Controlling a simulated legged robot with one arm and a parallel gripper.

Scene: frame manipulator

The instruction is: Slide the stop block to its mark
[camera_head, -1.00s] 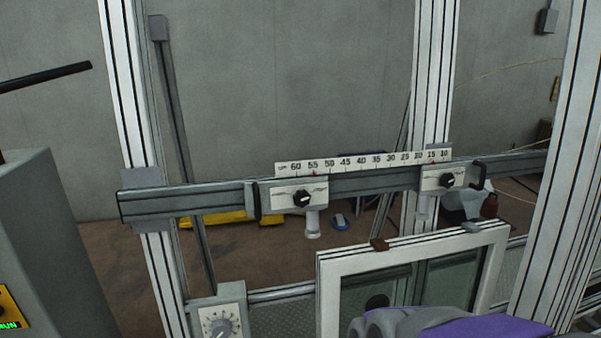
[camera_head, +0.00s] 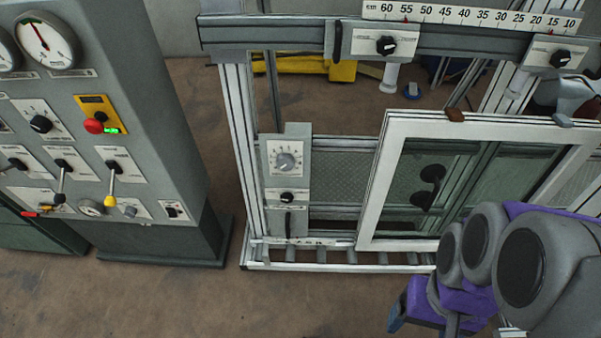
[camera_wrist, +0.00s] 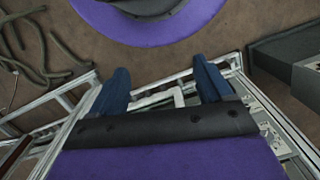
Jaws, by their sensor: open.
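Two white-faced blocks with black knobs sit on the horizontal grey rail (camera_head: 460,40) in the head view. The left block (camera_head: 360,42) is below the 60 to 50 part of the scale (camera_head: 475,16), and the right block (camera_head: 541,47) is near its low end. I cannot tell which is the stop block. Small red marks show on the scale near 55 and 15. My gripper (camera_wrist: 162,88) is open, its two blue fingers apart with nothing held between them in the wrist view. In the head view my arm is at lower right, well below the rail and apart from both blocks.
A white-framed glass panel (camera_head: 390,165) with a black handle (camera_head: 428,188) stands below the rail. A dial box (camera_head: 298,180) is on the left post. A grey control cabinet (camera_head: 160,150) stands left. Brown floor (camera_head: 200,300) in front is clear.

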